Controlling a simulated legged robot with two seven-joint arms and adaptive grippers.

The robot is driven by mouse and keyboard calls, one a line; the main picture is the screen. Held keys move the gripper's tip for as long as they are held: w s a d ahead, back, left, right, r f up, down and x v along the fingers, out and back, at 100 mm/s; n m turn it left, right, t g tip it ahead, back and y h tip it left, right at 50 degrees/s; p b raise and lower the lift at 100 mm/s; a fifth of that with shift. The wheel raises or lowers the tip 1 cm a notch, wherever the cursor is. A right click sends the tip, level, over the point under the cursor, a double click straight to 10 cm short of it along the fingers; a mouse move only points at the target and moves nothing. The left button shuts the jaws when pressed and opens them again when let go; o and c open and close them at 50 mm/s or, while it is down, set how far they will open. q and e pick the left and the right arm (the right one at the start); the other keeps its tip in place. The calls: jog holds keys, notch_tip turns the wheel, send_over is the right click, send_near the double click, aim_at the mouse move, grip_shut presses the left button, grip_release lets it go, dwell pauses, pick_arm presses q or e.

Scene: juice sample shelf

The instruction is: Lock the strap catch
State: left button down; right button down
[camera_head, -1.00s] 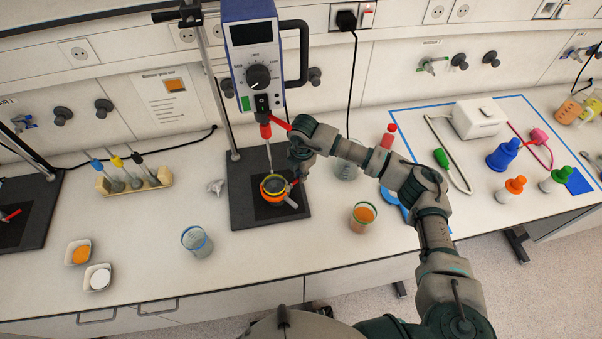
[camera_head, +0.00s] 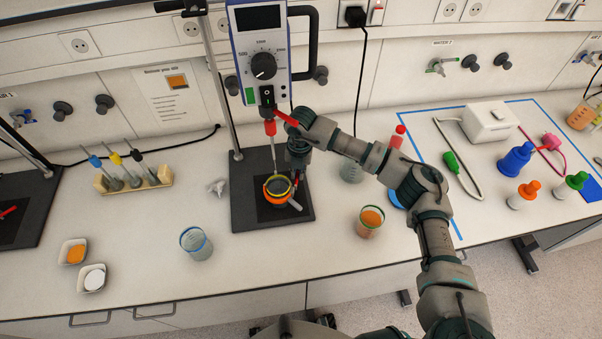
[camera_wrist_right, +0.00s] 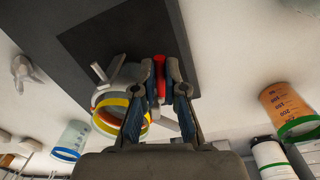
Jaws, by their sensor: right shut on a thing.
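A beaker (camera_head: 277,193) with an orange and yellow band stands on the dark stirrer base (camera_head: 242,214), under the stirrer shaft. In the right wrist view, the beaker's yellow and white rims (camera_wrist_right: 108,102) show left of my fingers. My right gripper (camera_head: 298,168) is at the beaker's right rear side. Its fingers (camera_wrist_right: 158,80) are shut on a red piece (camera_wrist_right: 160,66), which appears to be the strap catch lever. A grey strap part (camera_wrist_right: 112,68) lies just left of it. The fingers partly hide the catch, and I cannot tell whether it is latched. My left gripper is not in view.
The stirrer head (camera_head: 262,50) hangs above the beaker on a post. A beaker of clear liquid (camera_head: 196,243) stands left of the base, and a beaker of orange liquid (camera_head: 369,222) stands right. The front middle bench is clear.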

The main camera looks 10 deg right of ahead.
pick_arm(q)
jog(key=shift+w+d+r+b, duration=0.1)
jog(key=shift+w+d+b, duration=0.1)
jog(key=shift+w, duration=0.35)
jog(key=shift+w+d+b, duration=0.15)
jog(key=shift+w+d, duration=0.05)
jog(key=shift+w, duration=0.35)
pick_arm(e)
jog(key=shift+a+n, duration=0.5)
jog(key=shift+n, duration=0.7)
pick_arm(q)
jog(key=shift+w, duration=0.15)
pick_arm(e)
jog(key=c, duration=1.2)
grip_release()
jog(key=shift+r, duration=0.1)
jog(key=shift+s, duration=0.1)
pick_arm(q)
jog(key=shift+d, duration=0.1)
pick_arm(e)
jog(key=shift+d+r, duration=0.15)
jog(key=shift+r, duration=1.85)
jog(key=shift+d+r, duration=0.1)
jog(key=shift+r, duration=1.85)
